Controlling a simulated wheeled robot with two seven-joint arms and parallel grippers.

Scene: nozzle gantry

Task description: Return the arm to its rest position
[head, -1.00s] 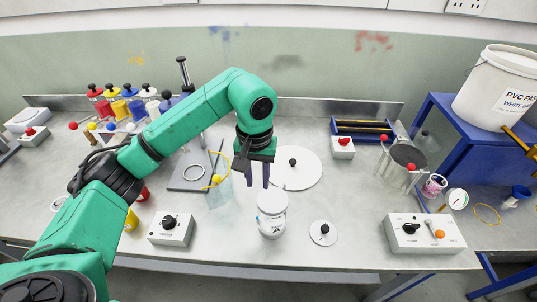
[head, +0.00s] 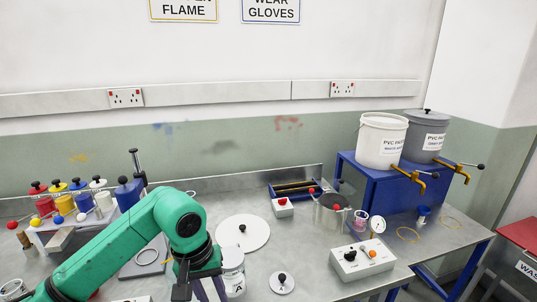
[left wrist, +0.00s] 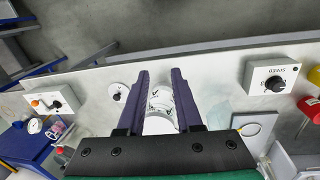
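My left arm comes in from the left of the head view. Its gripper (head: 203,290) points down at the bottom edge, just left of a white labelled jar (head: 233,278), and its tips are cut off or hard to see. In the left wrist view the two purple fingers (left wrist: 160,72) are spread apart. The jar (left wrist: 162,108) shows in the gap between them. I cannot tell from this how far it is from the fingers, and no grip on it is visible. My right gripper is in neither view.
A small disc with a black knob (head: 282,283) lies right of the jar. A larger white disc (head: 243,232) is behind it. A control box (head: 362,258) stands to the right. Coloured bottles (head: 80,193) stand at the left. Two buckets (head: 381,141) sit on a blue stand (head: 360,185).

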